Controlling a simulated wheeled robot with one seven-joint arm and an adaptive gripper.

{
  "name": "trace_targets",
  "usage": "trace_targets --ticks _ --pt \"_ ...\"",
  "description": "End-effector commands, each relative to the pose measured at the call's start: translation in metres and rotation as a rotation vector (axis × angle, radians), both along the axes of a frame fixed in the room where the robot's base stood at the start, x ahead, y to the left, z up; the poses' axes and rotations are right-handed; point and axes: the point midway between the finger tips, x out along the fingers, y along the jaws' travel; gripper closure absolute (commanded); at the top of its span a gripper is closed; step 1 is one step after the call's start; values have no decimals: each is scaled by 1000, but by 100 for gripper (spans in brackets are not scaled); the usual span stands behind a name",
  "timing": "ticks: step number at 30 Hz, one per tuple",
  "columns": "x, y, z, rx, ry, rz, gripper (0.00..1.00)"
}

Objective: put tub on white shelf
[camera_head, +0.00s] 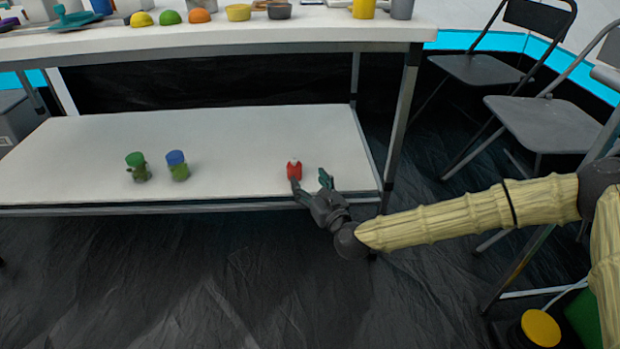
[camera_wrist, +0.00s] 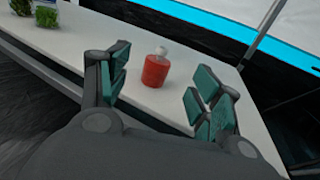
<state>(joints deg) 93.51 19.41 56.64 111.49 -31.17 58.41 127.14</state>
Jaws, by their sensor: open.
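A small red tub (camera_head: 294,171) with a white top stands upright on the white shelf (camera_head: 240,150), the lower board of the table, near its right front part. It also shows in the wrist view (camera_wrist: 156,70), in line with the gap between my fingers. My gripper (camera_head: 311,181) is at the shelf's front edge, just in front and to the right of the red tub. It is open, with its fingers (camera_wrist: 164,80) apart and nothing held. The tub appears a little beyond the fingertips; I cannot tell whether one finger touches it.
Two jars, a green-lidded one (camera_head: 137,167) and a blue-lidded one (camera_head: 177,166), stand further left on the shelf. The tabletop (camera_head: 230,38) above holds several bowls and cups. A table leg (camera_head: 403,110) rises on the right, near folding chairs (camera_head: 545,122). The shelf's middle is clear.

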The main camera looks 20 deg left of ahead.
Motion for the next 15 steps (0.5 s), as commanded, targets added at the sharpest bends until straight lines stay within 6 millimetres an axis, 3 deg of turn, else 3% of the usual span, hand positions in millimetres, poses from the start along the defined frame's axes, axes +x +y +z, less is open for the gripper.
trace_targets --ticks 15 --pt "-5 -20 0 -1 0 -7 35"
